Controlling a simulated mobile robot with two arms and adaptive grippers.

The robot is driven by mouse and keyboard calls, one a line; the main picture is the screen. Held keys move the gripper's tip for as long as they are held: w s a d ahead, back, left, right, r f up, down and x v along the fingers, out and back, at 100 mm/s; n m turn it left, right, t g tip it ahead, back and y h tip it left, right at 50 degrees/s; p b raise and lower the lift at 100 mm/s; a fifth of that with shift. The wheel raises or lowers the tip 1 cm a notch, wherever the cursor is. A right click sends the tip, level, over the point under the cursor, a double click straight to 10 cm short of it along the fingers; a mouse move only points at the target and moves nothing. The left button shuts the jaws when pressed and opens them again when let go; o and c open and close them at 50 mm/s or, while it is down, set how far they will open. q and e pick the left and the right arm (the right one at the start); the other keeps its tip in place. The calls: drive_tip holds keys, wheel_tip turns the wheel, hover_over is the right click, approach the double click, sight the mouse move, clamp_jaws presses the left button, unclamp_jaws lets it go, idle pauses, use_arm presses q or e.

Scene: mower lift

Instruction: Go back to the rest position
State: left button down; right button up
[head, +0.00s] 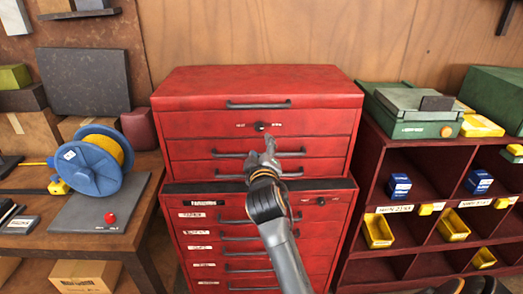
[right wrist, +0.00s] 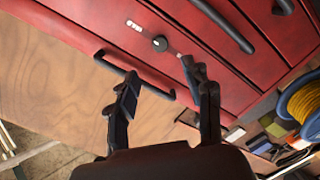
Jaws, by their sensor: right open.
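My right gripper (head: 264,152) is in front of the upper red tool chest (head: 190,90), just below the black lock knob (head: 259,126). In the right wrist view the two fingers of the gripper (right wrist: 160,76) are apart with nothing between them. The lock knob (right wrist: 159,43) shows beyond the fingertips, apart from them. The chest's drawers look closed. My left gripper is not in view.
A wooden bench (head: 135,215) at the left holds a blue reel (head: 90,165) with yellow line and a red button (head: 110,217). A dark red shelf (head: 400,155) at the right holds blue boxes, yellow bins and a green case (head: 410,108).

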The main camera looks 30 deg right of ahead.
drive_tip(key=shift+s+a, duration=0.15)
drive_tip(key=shift+s, duration=0.1)
idle(0.3)
